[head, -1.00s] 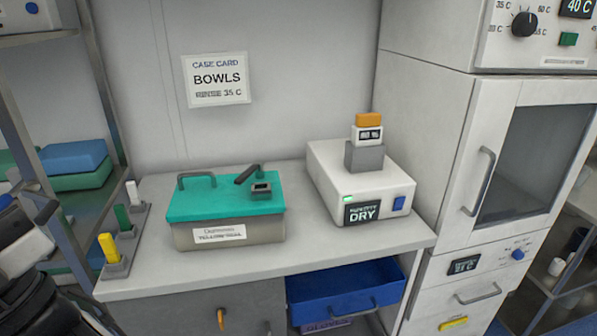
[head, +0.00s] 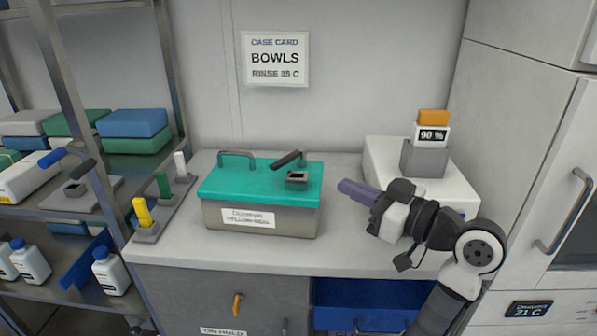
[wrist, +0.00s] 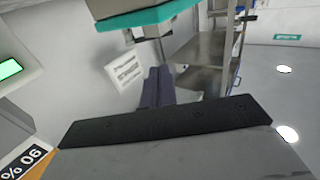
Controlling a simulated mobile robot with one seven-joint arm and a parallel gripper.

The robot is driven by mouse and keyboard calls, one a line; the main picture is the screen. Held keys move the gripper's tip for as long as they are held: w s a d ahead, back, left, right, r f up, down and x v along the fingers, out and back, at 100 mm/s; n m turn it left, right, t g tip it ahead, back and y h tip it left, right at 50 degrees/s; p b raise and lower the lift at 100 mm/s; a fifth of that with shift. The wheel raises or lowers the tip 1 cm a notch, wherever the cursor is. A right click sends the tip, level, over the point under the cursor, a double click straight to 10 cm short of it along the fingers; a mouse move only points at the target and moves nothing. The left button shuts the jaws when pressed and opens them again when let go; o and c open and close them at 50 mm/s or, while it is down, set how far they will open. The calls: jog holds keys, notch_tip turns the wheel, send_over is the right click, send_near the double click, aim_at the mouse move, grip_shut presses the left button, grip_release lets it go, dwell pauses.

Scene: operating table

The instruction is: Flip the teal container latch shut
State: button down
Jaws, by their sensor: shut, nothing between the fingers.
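The teal-lidded container (head: 262,222) sits on the counter, left of my gripper. Its latch lever (head: 288,159), dark and slim, stands raised and tilted on the teal lid, apart from the small grey catch (head: 297,179) in front of it. My gripper (head: 345,187) is shut and empty, with its purple fingers pointing left toward the container. The fingertips are to the right of the container with a gap between. In the wrist view the shut fingers (wrist: 157,80) show in the middle, and the container's teal edge (wrist: 135,20) is at the top.
A white device (head: 455,190) with a grey block and a 90 % display stands behind my gripper. A rack of yellow, green and white pegs (head: 160,215) is left of the container. An open blue drawer (head: 365,300) is below the counter. The counter's front is clear.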

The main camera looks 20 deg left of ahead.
aim_at(281, 166)
jog(key=p+x, duration=0.1)
jog(key=x, duration=0.3)
jog(key=p+x, duration=0.1)
jog(key=x, duration=0.2)
jog(key=p+x, duration=0.1)
jog(key=x, duration=0.3)
jog(key=shift+a+f+p, duration=0.3)
jog(key=shift+a+f, duration=0.05)
jog(key=shift+w+a+f, duration=0.1)
jog(key=shift+w+a, duration=0.15)
jog(key=shift+a, duration=0.35)
jog(key=shift+s+a+f+m+t+h, duration=0.1)
jog(key=shift+a+m+t+h, duration=0.25)
jog(key=shift+t, duration=0.25)
jog(key=shift+a+m+t+h, duration=0.45)
jog(key=shift+a+m+t, duration=0.1)
jog(key=shift+t, duration=0.25)
jog(key=shift+a+m+t+h+b, duration=0.3)
jog(key=shift+a+t+b, duration=0.05)
jog(key=shift+a+t, duration=0.1)
